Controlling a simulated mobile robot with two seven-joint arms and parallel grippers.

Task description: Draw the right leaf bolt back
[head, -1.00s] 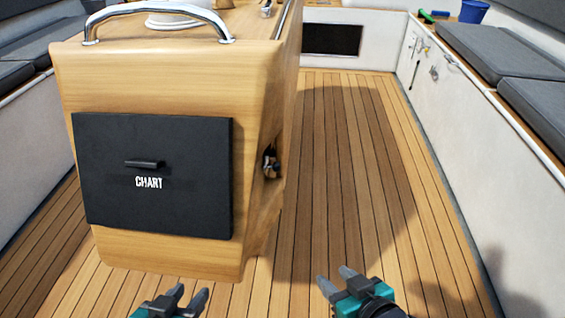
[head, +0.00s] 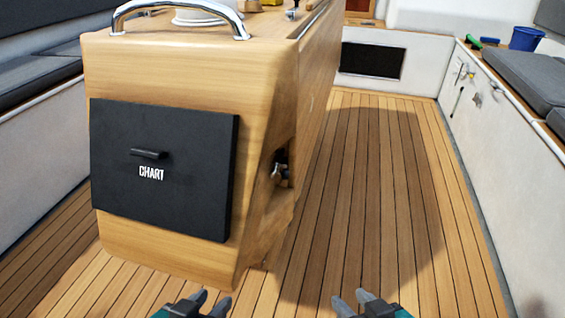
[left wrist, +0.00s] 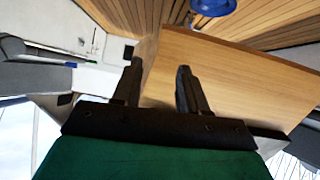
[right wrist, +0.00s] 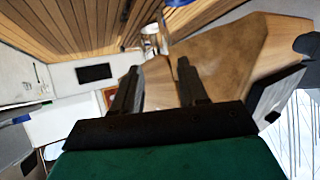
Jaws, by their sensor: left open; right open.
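No part can be clearly told as the right leaf bolt. A small metal fitting (head: 279,172) sits in a dark recess in the right side of the wooden console (head: 190,65); it is too small to tell its exact shape. My left gripper (head: 212,300) is open and empty at the bottom of the head view, low in front of the console. My right gripper (head: 351,298) is open and empty to its right, over the deck and apart from the fitting. Both wrist views show spread fingers with nothing between them, left (left wrist: 160,68) and right (right wrist: 158,68).
A black CHART panel (head: 165,200) with a handle is on the console front. A steel rail (head: 185,8) tops it. Clear teak deck (head: 370,190) runs along its right side to a white wall with small fittings (head: 459,98). A blue bucket (head: 526,38) stands at the far right.

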